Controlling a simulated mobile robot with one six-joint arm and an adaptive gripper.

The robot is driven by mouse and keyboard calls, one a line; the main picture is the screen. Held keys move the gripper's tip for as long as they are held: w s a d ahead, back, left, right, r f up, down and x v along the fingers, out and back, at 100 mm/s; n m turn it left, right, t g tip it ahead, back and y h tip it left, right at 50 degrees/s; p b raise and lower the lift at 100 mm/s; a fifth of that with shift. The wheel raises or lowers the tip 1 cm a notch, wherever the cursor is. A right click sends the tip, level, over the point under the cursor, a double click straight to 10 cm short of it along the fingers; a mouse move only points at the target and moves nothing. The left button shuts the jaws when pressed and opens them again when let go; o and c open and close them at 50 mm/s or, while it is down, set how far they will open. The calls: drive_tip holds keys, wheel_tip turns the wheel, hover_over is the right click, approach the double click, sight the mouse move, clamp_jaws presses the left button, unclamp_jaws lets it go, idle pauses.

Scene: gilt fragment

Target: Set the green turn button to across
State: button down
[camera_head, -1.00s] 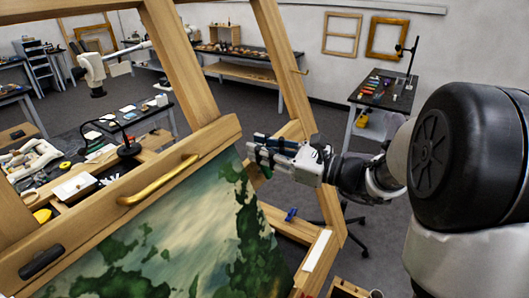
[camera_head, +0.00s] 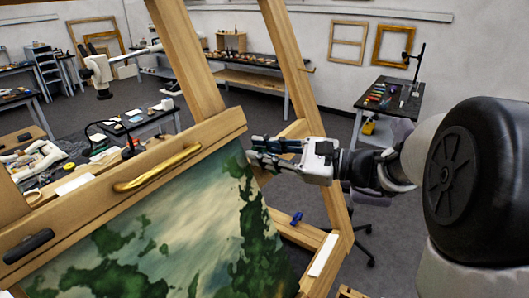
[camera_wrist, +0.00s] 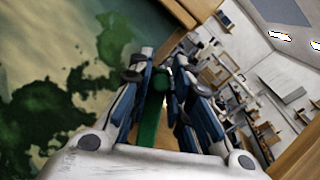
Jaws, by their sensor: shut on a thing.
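The green turn button (camera_wrist: 150,122) shows in the wrist view as a green strip between the two fingers. In the head view the fingers hide it, so I cannot tell from there how it is turned. My gripper (camera_head: 253,153) is at the right edge of the painted panel (camera_head: 185,235), just below the wooden top rail. In the wrist view my gripper (camera_wrist: 160,78) has its blue-padded fingers closed on the green button, with the painted surface to the left.
A gold handle (camera_head: 158,168) and a black handle (camera_head: 28,246) sit on the wooden frame. A blue piece (camera_head: 296,218) is lower on the right wooden bar, with a white strip (camera_head: 323,256) below it.

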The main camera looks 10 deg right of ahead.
drive_tip(key=c, duration=1.6)
unclamp_jaws()
drive_tip(key=shift+o, duration=0.2)
